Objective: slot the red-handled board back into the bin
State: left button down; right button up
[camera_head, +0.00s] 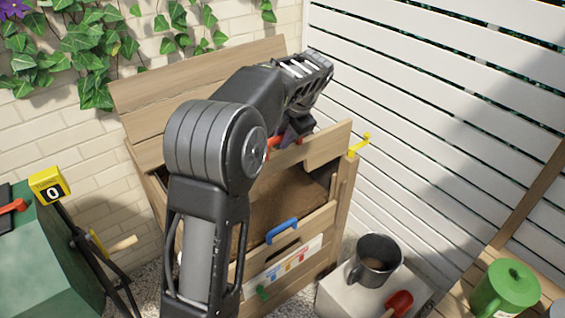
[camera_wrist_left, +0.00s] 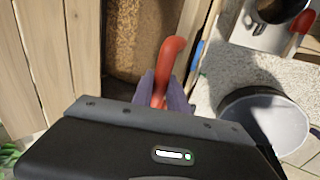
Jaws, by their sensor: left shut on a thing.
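The wooden bin (camera_head: 345,205) stands in the middle of the head view with its lid (camera_head: 180,85) raised and brown fill (camera_head: 285,200) inside. The red-handled board (camera_head: 327,146) is a pale plank with a stepped lower edge, at the height of the bin's upper part. My left gripper (camera_head: 297,132) is shut on its red handle (camera_head: 275,143). In the left wrist view the red handle (camera_wrist_left: 168,65) rises between the fingers (camera_wrist_left: 165,92). My arm hides the board's left part, and I cannot tell whether its ends touch the slots. My right gripper is not in view.
A blue-handled board (camera_head: 283,230) and a label (camera_head: 285,265) are on the bin's front. A yellow hook (camera_head: 360,145) sits at its right corner. A dark mug (camera_head: 375,262) stands on a pale block at right. A green can (camera_head: 505,290) stands farther right.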

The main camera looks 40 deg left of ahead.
aim_at(284, 168)
pick_arm(q)
notch_tip(284, 168, down, 7)
jog(key=shift+f+b, duration=0.15)
jog(key=shift+b, duration=1.1)
jog(key=shift+f, duration=0.2)
jog(key=shift+f+b, duration=0.7)
jog(key=shift+f, duration=0.75)
jog(key=shift+s+d+f+b, duration=0.15)
jog(key=shift+f+b, duration=0.15)
jog(key=shift+b, duration=0.3)
jog(key=shift+b, duration=0.3)
